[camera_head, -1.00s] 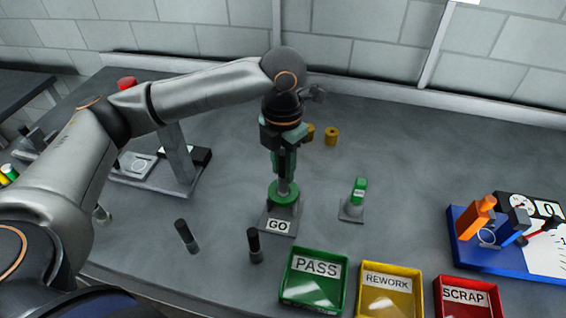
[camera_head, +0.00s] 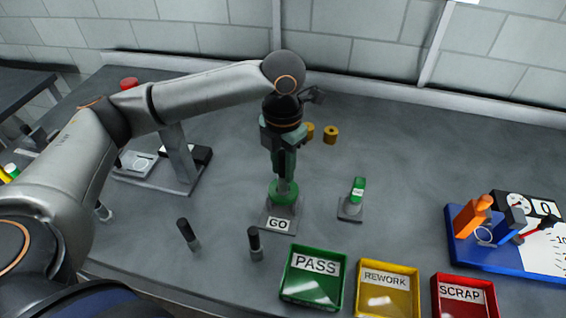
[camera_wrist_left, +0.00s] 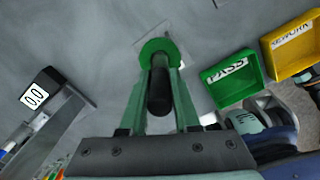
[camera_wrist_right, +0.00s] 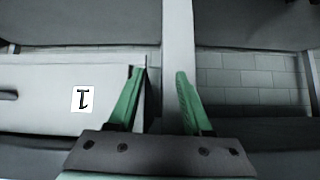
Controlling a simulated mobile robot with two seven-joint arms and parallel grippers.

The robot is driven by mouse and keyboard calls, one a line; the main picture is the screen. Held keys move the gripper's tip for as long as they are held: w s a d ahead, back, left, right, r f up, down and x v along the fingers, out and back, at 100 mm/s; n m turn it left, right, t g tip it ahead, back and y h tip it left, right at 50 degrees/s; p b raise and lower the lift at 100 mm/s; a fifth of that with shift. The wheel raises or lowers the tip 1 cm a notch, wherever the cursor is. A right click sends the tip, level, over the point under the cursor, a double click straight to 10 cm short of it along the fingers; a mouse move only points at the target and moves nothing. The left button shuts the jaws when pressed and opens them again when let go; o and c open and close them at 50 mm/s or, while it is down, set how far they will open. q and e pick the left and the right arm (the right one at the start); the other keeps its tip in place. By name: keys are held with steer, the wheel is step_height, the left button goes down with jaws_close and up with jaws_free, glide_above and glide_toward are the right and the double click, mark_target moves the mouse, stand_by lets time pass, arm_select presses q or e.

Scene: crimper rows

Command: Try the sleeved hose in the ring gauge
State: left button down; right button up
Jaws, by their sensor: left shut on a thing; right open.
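My left gripper (camera_head: 283,172) is shut on a dark sleeved hose and points down just above the green GO ring gauge (camera_head: 278,198). In the left wrist view the black hose (camera_wrist_left: 160,92) lies between the two green fingers, lined up with the green ring (camera_wrist_left: 158,47). The hose's lower end reaches the ring's opening, but how deep it sits is hidden. The ring stands on a grey base marked GO. My right gripper (camera_wrist_right: 158,75) is open and empty in its own wrist view; it is outside the head view.
Two dark-topped hoses (camera_head: 188,235) (camera_head: 255,243) stand in front of the gauge. A green-topped gauge (camera_head: 357,190) is to its right. PASS (camera_head: 287,291), REWORK (camera_head: 360,300) and SCRAP (camera_head: 437,300) trays line the front. A blue crimper fixture (camera_head: 500,262) stands right.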

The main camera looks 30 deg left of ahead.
mark_target(283, 153)
arm_select(q)
steer(key=shift+f+b, duration=0.45)
steer(key=shift+f, duration=1.7)
stand_by(1.2)
steer(key=shift+r, duration=0.1)
stand_by(0.6)
steer(key=shift+r+p, duration=0.85)
steer(key=shift+r, duration=3.55)
